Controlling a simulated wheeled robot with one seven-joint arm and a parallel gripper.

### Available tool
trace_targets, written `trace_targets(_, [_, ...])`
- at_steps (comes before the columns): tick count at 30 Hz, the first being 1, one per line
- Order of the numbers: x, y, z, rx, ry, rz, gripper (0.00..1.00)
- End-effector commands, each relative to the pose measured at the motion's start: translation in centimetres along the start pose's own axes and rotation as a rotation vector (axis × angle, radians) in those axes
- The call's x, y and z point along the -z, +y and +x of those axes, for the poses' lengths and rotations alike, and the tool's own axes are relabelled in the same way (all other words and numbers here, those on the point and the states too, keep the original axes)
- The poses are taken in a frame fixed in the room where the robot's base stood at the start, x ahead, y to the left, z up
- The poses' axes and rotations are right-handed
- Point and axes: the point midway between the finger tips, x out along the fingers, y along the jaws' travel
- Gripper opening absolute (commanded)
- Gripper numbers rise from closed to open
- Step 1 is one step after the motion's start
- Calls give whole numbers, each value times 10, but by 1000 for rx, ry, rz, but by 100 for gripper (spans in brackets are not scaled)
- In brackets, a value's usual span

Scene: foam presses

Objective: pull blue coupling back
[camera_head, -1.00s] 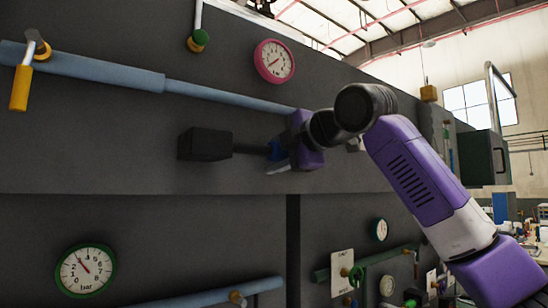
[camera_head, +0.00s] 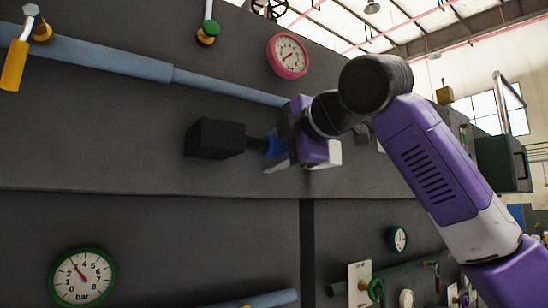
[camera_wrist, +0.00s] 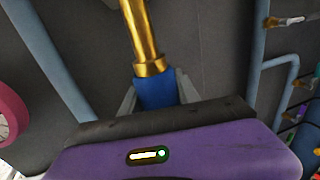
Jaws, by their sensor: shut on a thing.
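The blue coupling (camera_head: 275,145) shows in the head view at the right end of a short dark stub beside a black block (camera_head: 215,138) on the dark panel. In the wrist view the blue coupling (camera_wrist: 157,93) sits at the near end of a gold rod (camera_wrist: 140,35) with a wider gold collar. My gripper (camera_wrist: 157,100) has a grey finger on each side of the coupling and is shut on it. In the head view my gripper (camera_head: 279,148) partly covers the coupling. The coupling's near end is hidden by my gripper's body.
A long blue pipe (camera_head: 110,57) runs behind, above the block. A red-rimmed gauge (camera_head: 288,56) is above my gripper, and a green-rimmed gauge (camera_head: 82,277) is at lower left. A yellow-handled lever (camera_head: 14,64) hangs at upper left. A green box (camera_head: 502,163) stands out at right.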

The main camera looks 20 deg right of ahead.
Motion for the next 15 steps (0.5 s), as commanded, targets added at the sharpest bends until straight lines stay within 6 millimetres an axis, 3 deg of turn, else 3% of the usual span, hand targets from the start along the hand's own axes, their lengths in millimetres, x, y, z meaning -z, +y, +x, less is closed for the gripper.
trace_targets(3, [6, -2, 0, 4, 10, -3, 47])
trace_targets(11, [3, -1, 0, 2, 7, -2, 47])
trace_targets(15, [2, -2, -10, 1, 6, -2, 47])
